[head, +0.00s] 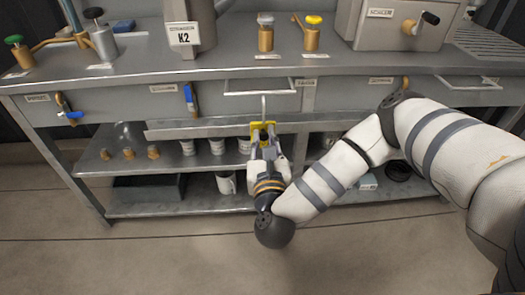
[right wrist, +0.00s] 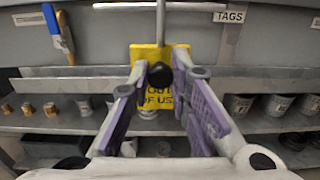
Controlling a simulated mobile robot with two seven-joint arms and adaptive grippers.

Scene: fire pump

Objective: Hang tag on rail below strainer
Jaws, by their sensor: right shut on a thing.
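The yellow tag (head: 262,131) has a pale hook standing up from it. In the right wrist view the tag (right wrist: 160,60) reads "OUT OF USE", partly hidden by the fingers. My right gripper (right wrist: 158,75) is shut on the tag, in front of the counter front; it is near the middle in the head view (head: 264,140). A pale rail (head: 260,93) is just above the hook; I cannot tell if they touch. A second rail (head: 472,86) is on the counter front at the right. A grey box (head: 405,28) with an unclear label stands above, left of it. My left gripper is out of view.
Blue-handled valves (head: 190,97) and (head: 68,114) hang on the counter front at the left. A label reading "TAGS" (right wrist: 229,17) is right of the near rail. Shelves below hold cups, brass fittings (head: 128,153) and a mug (head: 226,183). A "K2" plate (head: 183,36) stands above.

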